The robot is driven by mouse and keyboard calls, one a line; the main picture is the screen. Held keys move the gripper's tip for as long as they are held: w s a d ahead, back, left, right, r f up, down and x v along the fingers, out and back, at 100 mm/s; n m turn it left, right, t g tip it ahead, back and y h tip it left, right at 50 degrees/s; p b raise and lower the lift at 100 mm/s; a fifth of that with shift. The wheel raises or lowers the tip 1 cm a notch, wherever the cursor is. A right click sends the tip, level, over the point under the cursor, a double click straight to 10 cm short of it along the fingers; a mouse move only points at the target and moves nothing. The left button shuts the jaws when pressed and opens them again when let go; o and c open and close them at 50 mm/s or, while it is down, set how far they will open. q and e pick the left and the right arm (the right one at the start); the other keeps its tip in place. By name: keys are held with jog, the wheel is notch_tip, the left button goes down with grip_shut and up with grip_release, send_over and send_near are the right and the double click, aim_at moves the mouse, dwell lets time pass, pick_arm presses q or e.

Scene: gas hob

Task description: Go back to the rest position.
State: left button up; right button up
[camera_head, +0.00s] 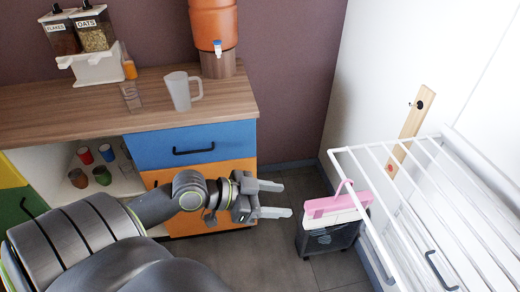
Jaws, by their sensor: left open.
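My left arm comes in from the lower left and reaches to the middle of the view. My left gripper (272,199) is open and empty, with its two fingers pointing right. It is in front of the orange drawer (243,172) and left of a pink and white object (335,207). I see no thing between the fingers. My right gripper is not in view.
A wooden counter (60,112) holds a clear jug (182,92), an orange dispenser (213,25) and a cereal dispenser (95,65). A white drying rack (425,190) stands at the right. A dark bin (326,240) is under the pink object. Grey floor (285,262) shows between.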

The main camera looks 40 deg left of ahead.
pick_arm(q)
jog(key=shift+p+v, duration=0.3)
jog(key=shift+v, duration=1.6)
